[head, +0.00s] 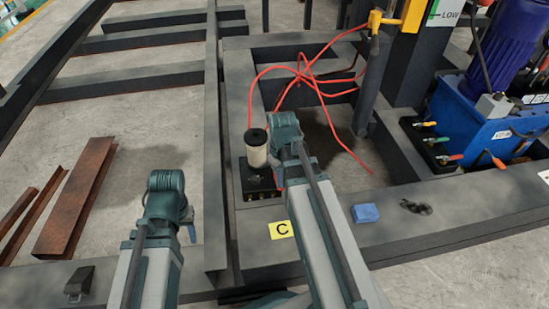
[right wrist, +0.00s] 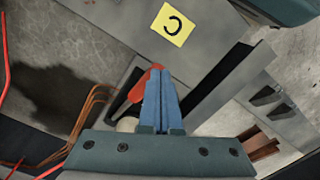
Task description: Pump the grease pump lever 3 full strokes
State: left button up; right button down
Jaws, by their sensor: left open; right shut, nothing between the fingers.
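The grease pump (head: 257,153) has a cream reservoir with a black cap on a dark base block, fixed on the grey frame. In the right wrist view its red lever (right wrist: 142,90) shows just left of my right gripper (right wrist: 160,74), whose blue fingers are shut and empty. The fingers partly overlap the lever in that picture; I cannot tell whether they touch it. Part of the cream reservoir (right wrist: 127,124) shows below.
A yellow C label (head: 282,229), a blue cloth (head: 365,213) and a small black item (head: 416,207) lie on the front beam. Red hoses (head: 310,75) loop behind the pump. A blue power unit (head: 480,125) stands right. Rusty steel angles (head: 75,200) lie on the left floor.

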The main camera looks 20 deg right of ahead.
jog(key=shift+s+f+b, duration=0.2)
jog(key=shift+f+b, duration=0.25)
jog(key=shift+f, duration=0.1)
jog(key=shift+s+a+f+b, duration=0.15)
jog(key=shift+s+f+b, duration=0.1)
jog(key=shift+f+b, duration=0.4)
jog(key=shift+f, duration=0.1)
jog(key=w+d+r+p, duration=0.1)
jog(key=w+r+p, duration=0.5)
jog(key=r+p, duration=0.4)
jog(key=shift+w+d+r, duration=0.3)
jog(key=shift+d+r, duration=0.05)
jog(key=shift+d, duration=0.05)
dwell(0.4)
dwell(0.3)
jog(key=shift+s+a+f, duration=0.15)
jog(key=shift+s+f, duration=0.3)
jog(key=shift+f, duration=0.05)
